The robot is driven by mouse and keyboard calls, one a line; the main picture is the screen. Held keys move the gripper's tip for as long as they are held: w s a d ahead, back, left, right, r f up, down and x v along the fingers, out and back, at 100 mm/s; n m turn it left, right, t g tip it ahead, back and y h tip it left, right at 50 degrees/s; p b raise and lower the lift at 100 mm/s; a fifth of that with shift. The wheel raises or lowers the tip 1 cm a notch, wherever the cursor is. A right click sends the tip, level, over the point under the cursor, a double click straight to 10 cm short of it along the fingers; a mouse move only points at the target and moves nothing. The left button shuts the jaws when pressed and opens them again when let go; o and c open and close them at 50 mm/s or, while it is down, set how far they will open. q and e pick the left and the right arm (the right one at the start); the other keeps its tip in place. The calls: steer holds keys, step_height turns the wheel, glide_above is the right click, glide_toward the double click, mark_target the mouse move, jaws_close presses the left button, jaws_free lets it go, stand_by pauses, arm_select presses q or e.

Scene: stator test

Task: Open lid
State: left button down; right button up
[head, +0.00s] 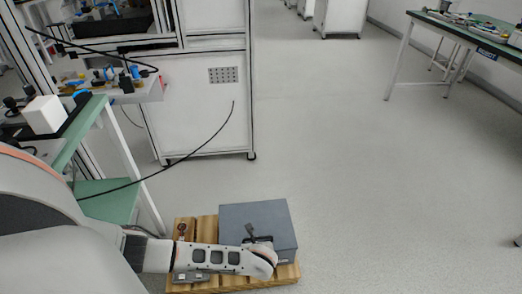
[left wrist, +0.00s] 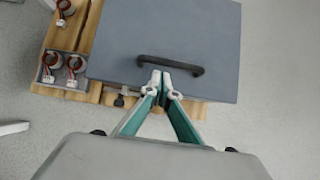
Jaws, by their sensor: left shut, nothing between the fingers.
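A blue-grey box lid (head: 262,215) lies flat over a wooden pallet (head: 287,274) on the floor. In the left wrist view the lid (left wrist: 200,25) fills the upper middle, with a black bar handle (left wrist: 190,67) near its front edge. My left gripper (left wrist: 162,76) is shut and empty, its fingertips at the left part of the handle. Whether they touch it I cannot tell. In the head view my left arm covers the pallet's front and part of the lid's front edge. My right gripper is out of view.
Round motor parts with red wires (left wrist: 74,64) sit in a grey tray left of the lid. A green-topped workbench (head: 104,196) stands at the left, and a white cabinet (head: 200,100) behind.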

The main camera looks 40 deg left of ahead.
arm_select(q)
steer(key=shift+w+a+f+b, duration=0.1)
steer(key=shift+a+f+b, duration=0.15)
steer(key=shift+f, duration=0.3)
steer(key=shift+w+a+f+b, duration=0.1)
steer(key=shift+a+f, duration=0.1)
steer(key=shift+f, duration=0.3)
steer(key=shift+w+a, duration=0.1)
steer(key=shift+w, duration=0.1)
steer(key=shift+w+r, duration=0.1)
steer(key=shift+w, duration=0.05)
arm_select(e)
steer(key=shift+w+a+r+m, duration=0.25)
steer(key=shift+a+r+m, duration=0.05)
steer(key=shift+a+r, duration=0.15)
